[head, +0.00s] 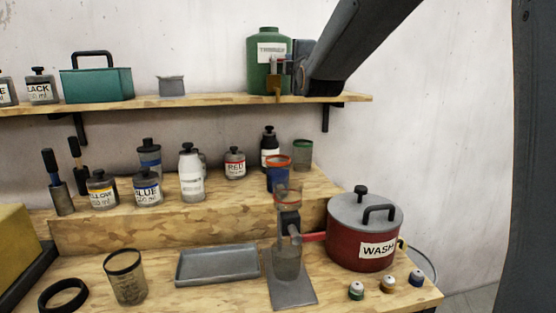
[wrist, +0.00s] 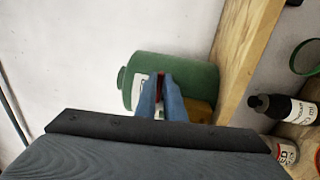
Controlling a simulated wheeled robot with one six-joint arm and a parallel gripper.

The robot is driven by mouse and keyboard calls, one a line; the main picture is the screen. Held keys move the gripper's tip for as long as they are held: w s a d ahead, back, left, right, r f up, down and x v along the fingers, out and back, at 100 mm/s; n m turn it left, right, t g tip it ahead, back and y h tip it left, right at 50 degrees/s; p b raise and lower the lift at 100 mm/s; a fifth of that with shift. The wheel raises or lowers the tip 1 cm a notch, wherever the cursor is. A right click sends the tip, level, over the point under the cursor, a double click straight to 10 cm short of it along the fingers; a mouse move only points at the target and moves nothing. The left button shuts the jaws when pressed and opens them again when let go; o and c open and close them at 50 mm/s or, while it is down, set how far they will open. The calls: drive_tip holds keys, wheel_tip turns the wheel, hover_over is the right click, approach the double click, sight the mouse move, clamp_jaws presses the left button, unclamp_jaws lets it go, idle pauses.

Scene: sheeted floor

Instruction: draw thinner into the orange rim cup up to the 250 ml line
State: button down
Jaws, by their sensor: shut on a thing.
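The green thinner container (head: 268,48) stands on the upper shelf with a white label, partly hidden by my arm. It also shows lying sideways in the wrist view (wrist: 190,75). A brass-coloured tap (head: 277,86) is at its lower front. My gripper (head: 281,66) is at the container's front. In the wrist view its blue fingers (wrist: 161,88) are shut on a small red part, which looks like the tap handle (wrist: 161,76). The orange rim cup (head: 277,178) stands on the lower step, below the tap, and looks blue inside or behind. Its 250 ml line cannot be made out.
A green rim cup (head: 302,155) and a black bottle (head: 269,145) stand beside the orange rim cup. A metal stand (head: 290,290) is in front, with a red WASH pot (head: 350,240) to its right. A grey tray (head: 218,265) and a black rim cup (head: 128,280) are left.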

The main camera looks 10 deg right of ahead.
drive_tip(key=shift+w+d+n+y, duration=0.15)
drive_tip(key=shift+w+n+y, duration=0.15)
drive_tip(key=shift+n+y, duration=0.65)
drive_tip(key=shift+w+d+r+n+g+y+p, duration=0.1)
drive_tip(key=shift+r+n+g+y+p, duration=0.1)
drive_tip(key=shift+n+y+p, duration=0.45)
drive_tip(key=shift+w+r+g+y+p, duration=0.15)
drive_tip(key=shift+y+p, duration=0.15)
drive_tip(key=shift+y, duration=0.7)
